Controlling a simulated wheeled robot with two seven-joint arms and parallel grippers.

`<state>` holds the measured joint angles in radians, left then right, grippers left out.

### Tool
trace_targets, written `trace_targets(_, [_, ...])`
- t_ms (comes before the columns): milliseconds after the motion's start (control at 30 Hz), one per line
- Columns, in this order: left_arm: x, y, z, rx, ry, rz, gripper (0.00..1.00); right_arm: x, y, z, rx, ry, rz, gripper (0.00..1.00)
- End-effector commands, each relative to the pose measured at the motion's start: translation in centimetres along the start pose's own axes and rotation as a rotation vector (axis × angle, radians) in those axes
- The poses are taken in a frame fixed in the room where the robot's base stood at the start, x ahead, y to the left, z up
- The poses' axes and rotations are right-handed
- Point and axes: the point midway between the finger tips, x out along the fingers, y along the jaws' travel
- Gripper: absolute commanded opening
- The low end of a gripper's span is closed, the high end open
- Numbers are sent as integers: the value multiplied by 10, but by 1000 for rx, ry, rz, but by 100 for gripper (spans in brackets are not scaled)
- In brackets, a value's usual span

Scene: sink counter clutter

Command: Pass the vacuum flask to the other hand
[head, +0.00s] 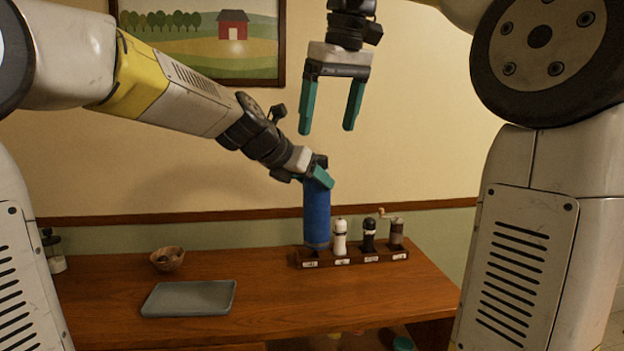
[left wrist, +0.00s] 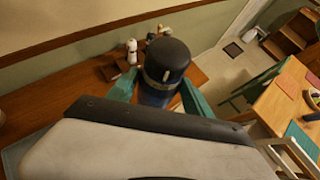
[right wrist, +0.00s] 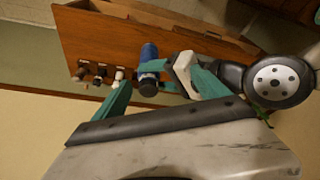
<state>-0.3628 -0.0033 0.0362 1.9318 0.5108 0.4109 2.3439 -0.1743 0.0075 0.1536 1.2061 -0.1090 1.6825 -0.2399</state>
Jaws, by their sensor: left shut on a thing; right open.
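The vacuum flask (head: 316,215) is a blue cylinder with a dark cap, held upright. My left gripper (head: 318,176) is shut on its upper part, near the cap. In the left wrist view the dark cap (left wrist: 168,58) shows between the teal fingers (left wrist: 158,92). The flask's base appears close to the left end of the wooden rack; I cannot tell whether it touches. My right gripper (head: 332,106) is open and empty above the flask, fingers pointing down. In the right wrist view the flask (right wrist: 149,62) lies between and beyond the open right fingers (right wrist: 162,95).
A wooden rack (head: 352,258) holds a white shaker (head: 340,237), a dark shaker (head: 369,235) and a grinder (head: 395,234). A grey tray (head: 189,298) and a small bowl (head: 167,258) are on the counter at left. A framed picture (head: 205,40) hangs on the wall behind.

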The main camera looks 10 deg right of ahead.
Motion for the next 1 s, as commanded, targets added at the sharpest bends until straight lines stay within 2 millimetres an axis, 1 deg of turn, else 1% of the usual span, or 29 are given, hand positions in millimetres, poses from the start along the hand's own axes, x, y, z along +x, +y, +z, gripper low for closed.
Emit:
trace_targets(33, [-1, 0, 1, 0, -3, 1, 0, 5, -1, 10, 17, 10, 7, 84])
trace_targets(167, [-1, 0, 1, 0, -3, 1, 0, 26, -3, 38, 78, 51, 22, 84])
trace_targets(267, [-1, 0, 1, 0, -3, 1, 0, 49, -5, 68, 141, 92, 30, 84])
trace_targets(367, [-1, 0, 1, 0, -3, 1, 0, 78, -10, 102, 210, 137, 33, 84])
trace_targets(500, [-1, 0, 1, 0, -3, 1, 0, 122, -20, 150, 307, 196, 30, 84])
trace_targets(600, [-1, 0, 1, 0, -3, 1, 0, 150, -28, 178, 366, 233, 25, 84])
trace_targets(700, [-1, 0, 1, 0, -3, 1, 0, 172, -34, 199, 410, 260, 20, 84])
trace_targets(800, [-1, 0, 1, 0, -3, 1, 0, 185, -38, 212, 437, 277, 17, 84])
trace_targets(900, [-1, 0, 1, 0, -3, 1, 0, 192, -41, 218, 451, 286, 15, 84])
trace_targets(1000, [-1, 0, 1, 0, -3, 1, 0, 194, -42, 219, 455, 287, 14, 84])
